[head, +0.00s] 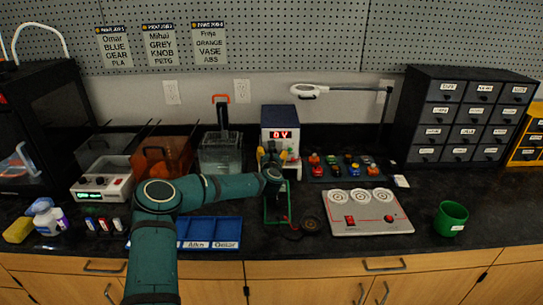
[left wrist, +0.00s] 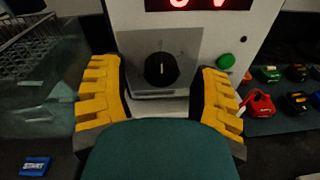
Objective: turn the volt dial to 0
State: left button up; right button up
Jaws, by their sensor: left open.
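The power supply (head: 280,116) is a pale box with a dark top at the back middle of the bench. Its red display (head: 281,134) appears to read 0V in the head view; the left wrist view cuts off the top of the digits. The black volt dial (left wrist: 162,69) sits on a grey plate, its white mark pointing about straight up. My left gripper (head: 271,157) is open in front of the supply, hiding the dial in the head view. Its yellow fingers (left wrist: 160,88) stand apart on either side of the dial; contact is not visible. My right gripper is not in view.
A green button (left wrist: 225,61) is beside the right finger. Small coloured items on a dark mat (head: 343,178) lie right of the supply. A clear bin (head: 220,155) stands left, and a green frame (head: 276,212) is below my gripper.

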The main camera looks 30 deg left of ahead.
pick_arm(q)
jog(key=shift+s, duration=0.1)
jog(key=v, duration=1.1)
jog(key=shift+s+d, duration=0.15)
jog(key=shift+s, duration=0.2)
